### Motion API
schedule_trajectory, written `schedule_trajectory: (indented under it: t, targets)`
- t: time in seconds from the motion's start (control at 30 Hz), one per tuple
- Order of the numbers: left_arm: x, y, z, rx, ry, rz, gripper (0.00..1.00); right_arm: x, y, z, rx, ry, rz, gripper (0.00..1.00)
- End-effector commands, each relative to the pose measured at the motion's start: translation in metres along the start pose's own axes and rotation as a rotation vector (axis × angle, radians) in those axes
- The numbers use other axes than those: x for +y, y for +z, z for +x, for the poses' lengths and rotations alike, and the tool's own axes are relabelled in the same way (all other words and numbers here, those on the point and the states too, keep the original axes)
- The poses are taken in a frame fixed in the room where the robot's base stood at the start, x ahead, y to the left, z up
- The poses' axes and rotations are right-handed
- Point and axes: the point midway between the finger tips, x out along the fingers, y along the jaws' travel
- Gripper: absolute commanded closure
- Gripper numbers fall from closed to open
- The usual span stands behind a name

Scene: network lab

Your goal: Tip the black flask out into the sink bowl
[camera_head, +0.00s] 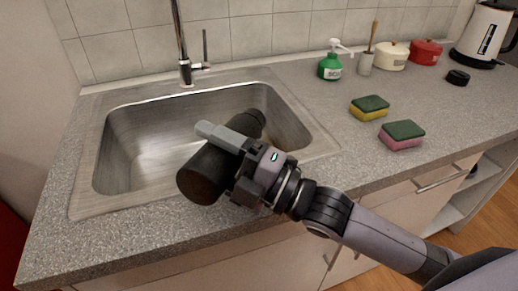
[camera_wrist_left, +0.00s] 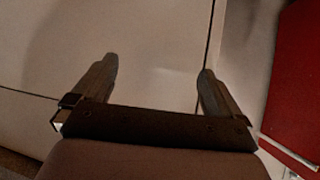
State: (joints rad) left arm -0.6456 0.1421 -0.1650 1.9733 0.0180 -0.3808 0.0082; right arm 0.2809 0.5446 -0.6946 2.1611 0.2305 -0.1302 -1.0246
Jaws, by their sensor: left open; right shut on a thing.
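The black flask (camera_head: 205,176) is tilted over the front right part of the sink bowl (camera_head: 140,150). Its narrower end (camera_head: 249,121) points back and to the right into the bowl, and its wide end faces the front left. My right gripper (camera_head: 222,139) is shut around the flask's middle. Whether anything runs out of the flask cannot be seen. My left gripper (camera_wrist_left: 157,85) shows only in the left wrist view, open and empty, in front of pale panels.
A tap (camera_head: 186,60) stands behind the bowl. Right of it on the counter are two sponges (camera_head: 370,107), a green soap bottle (camera_head: 330,66), a brush holder, two pots, a black lid (camera_head: 457,77) and a kettle (camera_head: 484,35). A red surface (camera_wrist_left: 295,90) is right of my left gripper.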

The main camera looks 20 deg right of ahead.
Motion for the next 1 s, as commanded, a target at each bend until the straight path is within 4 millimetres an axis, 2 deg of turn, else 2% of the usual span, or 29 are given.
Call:
schedule_trajectory:
  t: [0.57,1.0]
  targets:
    - [-0.001,-0.002,-0.004,-0.002,-0.004,0.005,0.0,0.003,-0.004,0.001,-0.017,0.003,0.067,0.75]
    - [-0.003,-0.011,-0.013,0.0,-0.009,0.01,0.0,0.01,0.0,0.003,-0.039,0.003,0.145,0.75]
